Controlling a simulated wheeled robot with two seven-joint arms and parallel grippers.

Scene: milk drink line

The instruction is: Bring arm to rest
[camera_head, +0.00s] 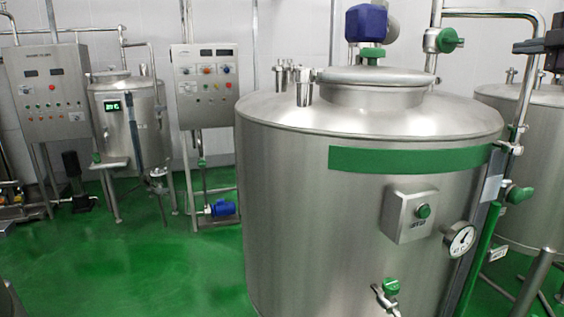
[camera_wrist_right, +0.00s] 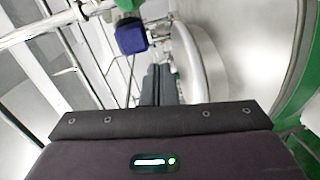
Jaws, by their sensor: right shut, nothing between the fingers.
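My right gripper (camera_head: 520,47) is a dark shape at the upper right edge of the head view, pointing left. It is raised in front of the pipework at the right side of the large tank. In the right wrist view its two dark fingers (camera_wrist_right: 159,72) are together, with nothing visible between them. The large steel tank (camera_head: 330,210) with a green band (camera_head: 410,159) fills the centre and right of the head view. My left gripper is not in view.
A vertical pipe with a green valve (camera_head: 443,40) rises near my right gripper. A blue motor (camera_head: 366,22) stands above the tank, also in the wrist view (camera_wrist_right: 131,39). Control panels (camera_head: 205,85) and a smaller tank (camera_head: 130,120) stand behind. Green floor (camera_head: 150,265) at left is clear.

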